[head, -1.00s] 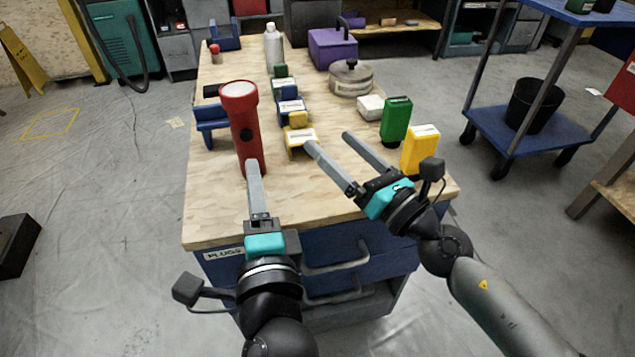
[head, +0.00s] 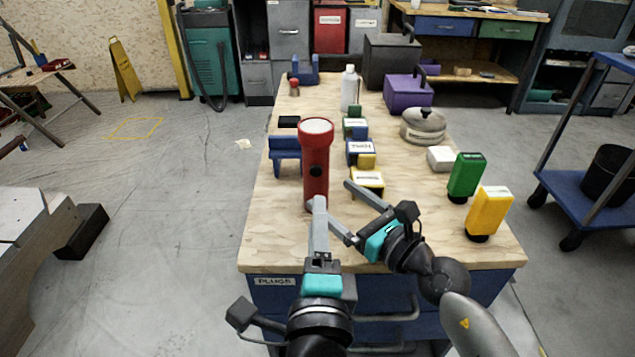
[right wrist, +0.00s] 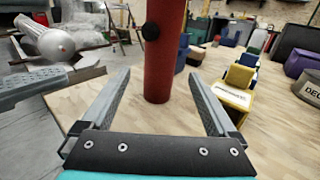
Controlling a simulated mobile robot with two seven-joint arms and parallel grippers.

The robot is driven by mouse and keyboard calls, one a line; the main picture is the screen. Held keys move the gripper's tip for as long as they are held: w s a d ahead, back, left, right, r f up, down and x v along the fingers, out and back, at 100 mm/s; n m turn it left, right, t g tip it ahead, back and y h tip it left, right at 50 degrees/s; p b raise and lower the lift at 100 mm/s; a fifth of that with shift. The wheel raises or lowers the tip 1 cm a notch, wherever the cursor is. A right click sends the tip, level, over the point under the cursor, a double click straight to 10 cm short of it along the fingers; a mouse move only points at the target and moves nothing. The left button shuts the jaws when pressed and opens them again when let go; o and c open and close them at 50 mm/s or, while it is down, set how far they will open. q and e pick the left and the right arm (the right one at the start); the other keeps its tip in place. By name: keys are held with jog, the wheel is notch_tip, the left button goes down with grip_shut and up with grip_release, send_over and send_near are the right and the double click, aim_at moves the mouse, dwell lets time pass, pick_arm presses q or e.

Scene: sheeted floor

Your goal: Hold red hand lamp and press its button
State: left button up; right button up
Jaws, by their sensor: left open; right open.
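The red hand lamp (head: 316,160) stands upright near the front of the wooden bench top, with a dark round button (head: 316,171) on its side. In the right wrist view the lamp (right wrist: 164,65) stands ahead between my open right fingers, just beyond their tips, and its button (right wrist: 151,31) faces left of centre. My right gripper (head: 342,210) is open and empty, to the lower right of the lamp. My left gripper (head: 319,205) is in front of the lamp's lower part, seen nearly edge-on. It is open, and whether it touches the lamp is hard to tell.
Right of the lamp stand yellow (head: 488,212) and green (head: 467,176) boxes. The front left bench top (head: 275,225) is clear.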

aim_at(325, 189)
jog(key=x, duration=0.6)
jog(key=shift+c, duration=0.3)
grip_shut()
pick_arm(q)
grip_shut()
dwell(0.6)
dwell(1.1)
